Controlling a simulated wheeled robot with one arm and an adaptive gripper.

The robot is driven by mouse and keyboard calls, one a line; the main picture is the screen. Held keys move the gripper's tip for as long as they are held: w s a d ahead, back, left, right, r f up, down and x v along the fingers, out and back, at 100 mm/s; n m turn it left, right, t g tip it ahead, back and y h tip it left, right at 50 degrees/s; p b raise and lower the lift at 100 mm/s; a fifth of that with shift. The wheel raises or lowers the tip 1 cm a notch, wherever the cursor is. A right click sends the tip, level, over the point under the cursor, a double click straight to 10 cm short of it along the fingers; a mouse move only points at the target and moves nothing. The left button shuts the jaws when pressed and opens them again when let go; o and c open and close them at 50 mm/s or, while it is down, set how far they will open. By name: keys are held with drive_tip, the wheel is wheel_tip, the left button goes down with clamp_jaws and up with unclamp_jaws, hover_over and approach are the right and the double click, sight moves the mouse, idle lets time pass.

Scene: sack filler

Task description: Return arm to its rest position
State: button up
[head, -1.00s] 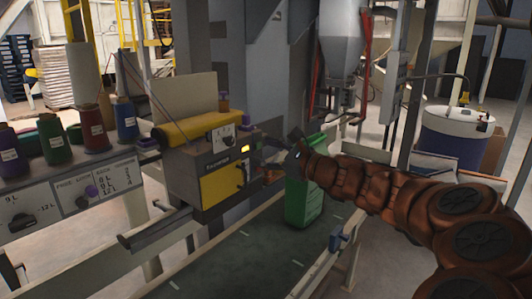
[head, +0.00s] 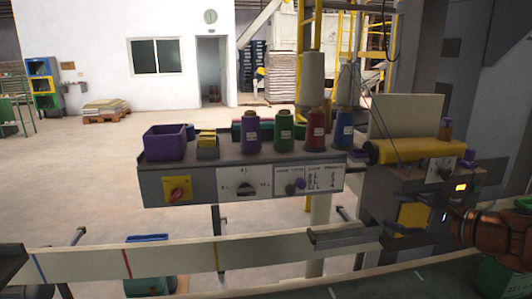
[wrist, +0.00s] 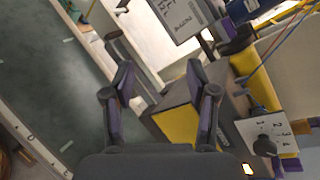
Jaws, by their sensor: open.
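My gripper (wrist: 158,75) is open in the wrist view, its two dark fingers spread with nothing between them. Beyond the fingers is the yellow-fronted sewing machine (wrist: 178,125), seen tilted. In the head view my brown arm comes in at the right edge, in front of the same machine (head: 400,200). The gripper's fingers cannot be made out clearly there. A green sack (head: 495,280) shows partly at the lower right edge, beneath my arm and cut off by the frame.
A control panel (head: 160,188) with a red knob carries thread spools (head: 283,130) and a purple bin (head: 168,142). The conveyor's pale side rail (head: 90,262) crosses the front. The dark belt (wrist: 50,90) lies left in the wrist view. Open floor (head: 80,165) lies behind.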

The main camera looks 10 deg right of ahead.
drive_tip(key=s+a+f+n+g+y, duration=0.1)
drive_tip(key=s+a+f+n+g, duration=0.2)
drive_tip(key=a, duration=0.4)
drive_tip(key=s+a+f+n+g+p, duration=0.1)
drive_tip(key=s+a+f+n+g, duration=0.15)
drive_tip(key=a+f+n, duration=0.35)
drive_tip(key=s+a+f+n+g+y, duration=0.15)
drive_tip(key=a+g, duration=0.25)
drive_tip(key=a, duration=0.5)
drive_tip(key=s+d+f+n+g+h, duration=0.1)
drive_tip(key=s+f+n+g+h, duration=0.2)
drive_tip(key=s, duration=0.5)
drive_tip(key=s+d+f+n+g+h+p, duration=0.1)
drive_tip(key=s+f+n+g+h, duration=0.2)
drive_tip(key=s+n+h, duration=0.2)
drive_tip(key=s+n, duration=0.3)
drive_tip(key=s, duration=0.1)
drive_tip(key=shift+s+d, duration=0.15)
drive_tip(key=shift+s, duration=0.05)
drive_tip(key=shift+f+n, duration=0.1)
drive_tip(key=shift+n, duration=0.15)
